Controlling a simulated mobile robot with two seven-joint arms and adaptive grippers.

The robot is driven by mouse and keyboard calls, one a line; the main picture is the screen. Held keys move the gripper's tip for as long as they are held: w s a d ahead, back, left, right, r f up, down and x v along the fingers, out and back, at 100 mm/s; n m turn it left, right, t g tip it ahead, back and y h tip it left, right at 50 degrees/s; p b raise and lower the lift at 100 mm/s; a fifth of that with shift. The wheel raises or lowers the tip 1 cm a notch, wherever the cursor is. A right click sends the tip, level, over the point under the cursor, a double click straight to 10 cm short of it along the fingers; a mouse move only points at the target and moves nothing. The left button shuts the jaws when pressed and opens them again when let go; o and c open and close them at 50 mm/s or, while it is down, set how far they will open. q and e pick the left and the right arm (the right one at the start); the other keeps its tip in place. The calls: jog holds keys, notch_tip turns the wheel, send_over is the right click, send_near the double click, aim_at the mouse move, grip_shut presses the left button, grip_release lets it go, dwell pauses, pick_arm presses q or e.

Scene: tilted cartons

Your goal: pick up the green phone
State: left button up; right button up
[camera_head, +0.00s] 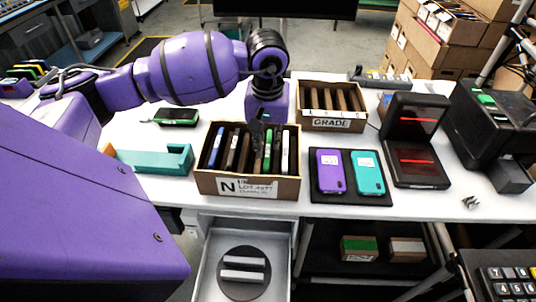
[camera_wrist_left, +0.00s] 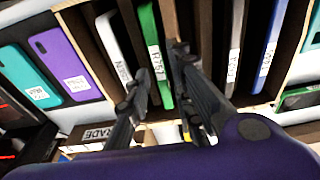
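The green phone (camera_head: 268,152) stands on edge in a slot of the front carton (camera_head: 248,187), which is marked N. In the left wrist view the green phone (camera_wrist_left: 152,45) carries a white label, and a white phone (camera_wrist_left: 116,45) stands beside it. My left gripper (camera_head: 261,140) points down at this carton. In the left wrist view its two dark fingers (camera_wrist_left: 158,68) are apart, one on each side of the green phone's near end. I cannot tell whether either finger touches it. My right gripper is not in view.
A GRADE carton (camera_head: 332,122) stands behind. A dark mat (camera_head: 350,198) with a purple phone (camera_head: 331,171) and a teal phone (camera_head: 368,172) lies to the right. A teal holder (camera_head: 155,161) and a green-screened device (camera_head: 176,116) are to the left. Black scanner-like units (camera_head: 414,160) stand further right.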

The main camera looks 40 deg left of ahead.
pick_arm(q)
jog(key=shift+f, duration=0.9)
jog(key=shift+a+f, duration=0.1)
jog(key=shift+f, duration=0.1)
jog(key=shift+w, duration=0.1)
grip_shut()
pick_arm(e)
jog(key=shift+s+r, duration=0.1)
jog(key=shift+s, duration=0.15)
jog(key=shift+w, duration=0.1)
